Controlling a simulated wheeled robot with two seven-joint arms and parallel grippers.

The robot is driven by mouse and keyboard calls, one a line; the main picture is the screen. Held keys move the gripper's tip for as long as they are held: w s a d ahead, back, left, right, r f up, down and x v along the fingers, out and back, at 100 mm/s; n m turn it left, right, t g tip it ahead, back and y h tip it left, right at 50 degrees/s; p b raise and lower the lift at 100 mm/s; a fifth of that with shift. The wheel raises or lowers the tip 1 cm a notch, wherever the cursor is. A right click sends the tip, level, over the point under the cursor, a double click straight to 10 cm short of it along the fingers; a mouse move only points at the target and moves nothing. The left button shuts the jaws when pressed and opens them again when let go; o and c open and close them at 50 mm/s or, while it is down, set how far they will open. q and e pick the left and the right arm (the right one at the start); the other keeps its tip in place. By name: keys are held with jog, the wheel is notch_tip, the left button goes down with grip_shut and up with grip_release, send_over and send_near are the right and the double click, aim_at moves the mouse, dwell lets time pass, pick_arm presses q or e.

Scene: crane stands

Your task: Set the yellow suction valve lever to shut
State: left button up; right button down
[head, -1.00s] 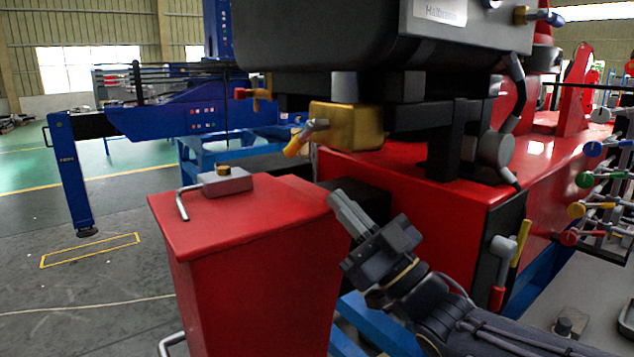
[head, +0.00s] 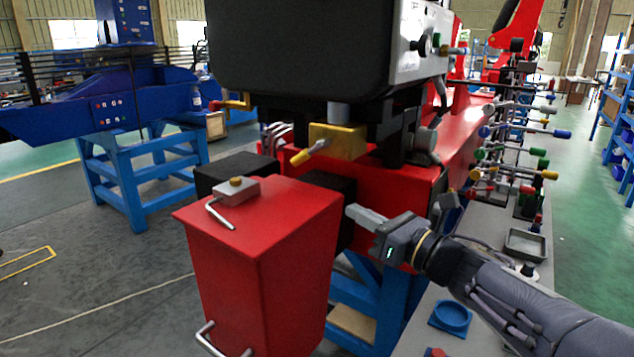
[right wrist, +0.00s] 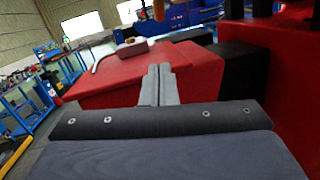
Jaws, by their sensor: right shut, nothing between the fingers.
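The yellow lever (head: 311,153) sits on a brass valve block (head: 345,143) beneath the big dark tank (head: 300,50). Its yellow grip points down and to the left in the head view. My right gripper (head: 352,213) is shut and empty, below the valve block and apart from the lever, near the right side of the red box. Its closed fingers also show in the right wrist view (right wrist: 159,85), in front of the red box top. A small yellow-orange part is at that view's top edge; I cannot tell if it is the lever. My left gripper is not in view.
A red box (head: 265,240) with a grey cap block and bent handle stands below the lever. A bank of coloured levers (head: 515,150) is at the right. A grey bench (head: 400,335) holds a blue dish (head: 450,318). Open floor lies at the left.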

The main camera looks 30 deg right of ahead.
aim_at(309, 152)
jog(key=p+x, duration=0.1)
jog(key=x, duration=0.2)
jog(key=r+p+x, duration=0.1)
jog(key=x, duration=0.3)
jog(key=r+p+x, duration=0.1)
jog(key=x, duration=0.3)
jog(key=shift+w+d+r, duration=0.1)
jog(key=shift+w, duration=0.05)
jog(key=shift+w+r+p, duration=0.35)
jog(key=shift+w+p, duration=0.1)
jog(key=shift+p, duration=0.05)
